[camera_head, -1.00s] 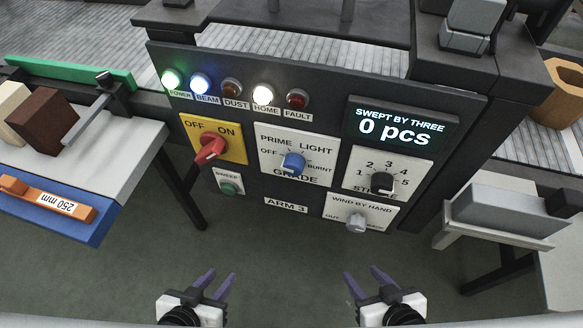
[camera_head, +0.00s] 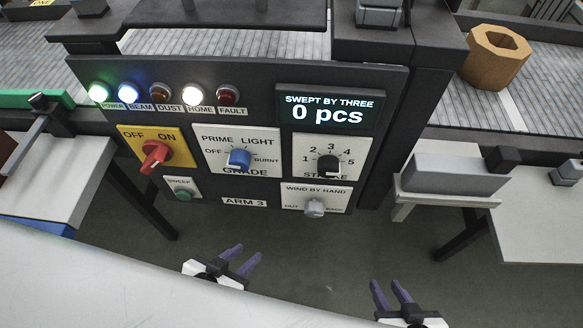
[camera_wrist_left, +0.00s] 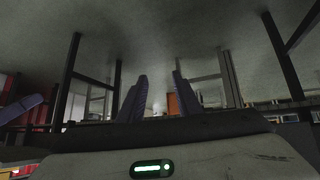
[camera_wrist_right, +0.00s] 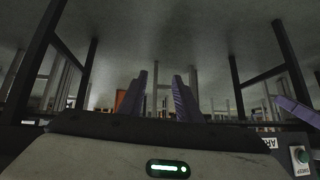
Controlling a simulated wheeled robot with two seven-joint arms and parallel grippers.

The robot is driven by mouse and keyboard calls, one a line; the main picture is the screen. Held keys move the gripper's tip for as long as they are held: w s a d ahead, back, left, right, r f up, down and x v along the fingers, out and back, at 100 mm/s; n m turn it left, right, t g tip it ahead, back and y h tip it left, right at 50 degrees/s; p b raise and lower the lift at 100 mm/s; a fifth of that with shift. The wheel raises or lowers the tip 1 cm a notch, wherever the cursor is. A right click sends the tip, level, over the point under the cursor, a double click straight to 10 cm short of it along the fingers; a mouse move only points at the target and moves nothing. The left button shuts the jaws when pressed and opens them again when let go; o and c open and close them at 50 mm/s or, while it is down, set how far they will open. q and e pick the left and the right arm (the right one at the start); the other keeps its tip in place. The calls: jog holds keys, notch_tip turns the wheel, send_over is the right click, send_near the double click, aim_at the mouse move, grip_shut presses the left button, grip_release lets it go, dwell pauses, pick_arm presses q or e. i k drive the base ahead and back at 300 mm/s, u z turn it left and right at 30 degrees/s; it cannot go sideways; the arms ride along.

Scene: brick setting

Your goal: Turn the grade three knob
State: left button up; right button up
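The blue grade knob (camera_head: 239,160) sits on a white plate (camera_head: 212,143) marked PRIME, LIGHT, OFF, BURNT and GRADE, on the dark ARM 3 control panel (camera_head: 257,188) in the head view. Its pointer looks roughly upward; I cannot tell the exact mark. My left gripper (camera_head: 240,258) is open and empty, below the panel and apart from it. My right gripper (camera_head: 392,290) is open and empty, lower right of the panel. In both wrist views the purple fingers, left (camera_wrist_left: 155,98) and right (camera_wrist_right: 160,95), stand apart with nothing between them.
A red OFF/ON switch (camera_head: 155,156) is left of the grade plate. A black stroke knob (camera_head: 329,166), a grey wind-by-hand knob (camera_head: 314,207) and a green sweep button (camera_head: 184,194) are close by. The display (camera_head: 328,109) reads 0 pcs. Open floor lies below the panel.

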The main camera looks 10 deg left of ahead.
aim_at(239, 159)
jog(key=z, duration=0.35)
jog(key=k, duration=1.05)
jog(key=u, duration=1.15)
